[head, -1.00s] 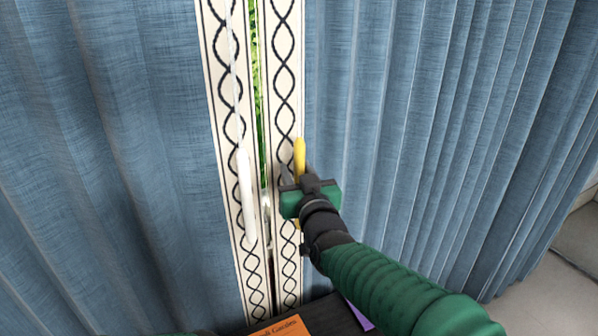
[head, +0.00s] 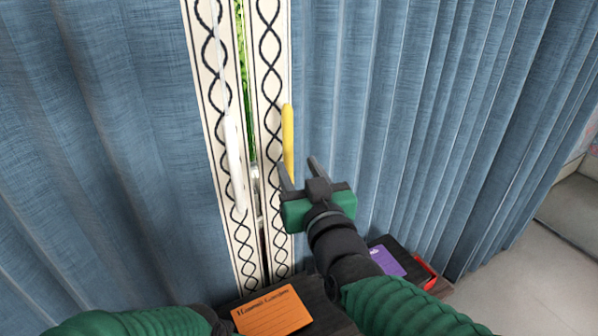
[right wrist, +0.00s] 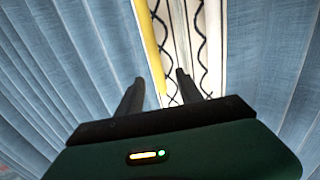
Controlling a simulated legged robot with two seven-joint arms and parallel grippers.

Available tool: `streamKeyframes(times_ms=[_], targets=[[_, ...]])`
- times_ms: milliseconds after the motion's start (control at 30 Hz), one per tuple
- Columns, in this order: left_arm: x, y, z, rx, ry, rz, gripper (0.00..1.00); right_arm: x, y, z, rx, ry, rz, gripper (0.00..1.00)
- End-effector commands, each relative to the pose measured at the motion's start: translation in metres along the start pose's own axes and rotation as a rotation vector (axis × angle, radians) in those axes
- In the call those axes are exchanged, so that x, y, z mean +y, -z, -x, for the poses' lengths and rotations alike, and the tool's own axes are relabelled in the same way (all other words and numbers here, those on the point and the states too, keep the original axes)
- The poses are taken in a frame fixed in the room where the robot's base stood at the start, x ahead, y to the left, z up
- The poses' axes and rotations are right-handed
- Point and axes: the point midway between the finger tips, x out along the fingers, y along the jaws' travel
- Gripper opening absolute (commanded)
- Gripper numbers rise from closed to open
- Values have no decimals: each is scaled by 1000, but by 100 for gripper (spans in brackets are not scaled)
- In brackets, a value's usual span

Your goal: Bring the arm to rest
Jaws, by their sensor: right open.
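My right gripper (head: 299,174) is in the middle of the head view, in front of the curtain. Its two dark fingers are apart and nothing is between them. The right wrist view also shows the open fingers (right wrist: 158,92), with the patterned trim and the yellow rod beyond them. My green right arm (head: 405,308) comes in from the bottom right. Part of my left arm (head: 135,324) shows at the bottom left; its gripper is not visible.
Blue curtains (head: 400,110) with patterned trim (head: 268,60) nearly meet, leaving a narrow green gap. A yellow rod (head: 288,140) and a white rod (head: 234,160) hang there. Below lie an orange book (head: 272,310) and a purple item (head: 387,261). Floor shows at right.

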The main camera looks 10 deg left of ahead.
Motion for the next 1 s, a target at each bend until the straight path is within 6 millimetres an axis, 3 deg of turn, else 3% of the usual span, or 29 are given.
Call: streamKeyframes(times_ms=[267, 367, 467, 533, 667, 800, 900, 1000], targets=[[0, 0, 0, 0, 0, 0, 0, 0, 0, 2, -1, 0, 0, 43], [0, 1, 4, 0, 0, 0, 0, 9, -11, 3, -43, -9, 2, 43], [0, 4, 16, 0, 0, 0, 0, 39, -50, 11, -189, -43, 1, 43], [0, 6, 27, 0, 0, 0, 0, 69, -94, 29, -350, -80, -11, 43], [0, 11, 46, 0, 0, 0, 0, 124, -179, 95, -686, -172, -71, 43], [0, 15, 63, 0, 0, 0, 0, 160, -246, 191, -1020, -276, -174, 43], [0, 17, 70, 0, 0, 0, 0, 168, -271, 249, -1192, -330, -241, 43], [0, 17, 72, 0, 0, 0, 0, 168, -284, 283, -1290, -359, -282, 43]])
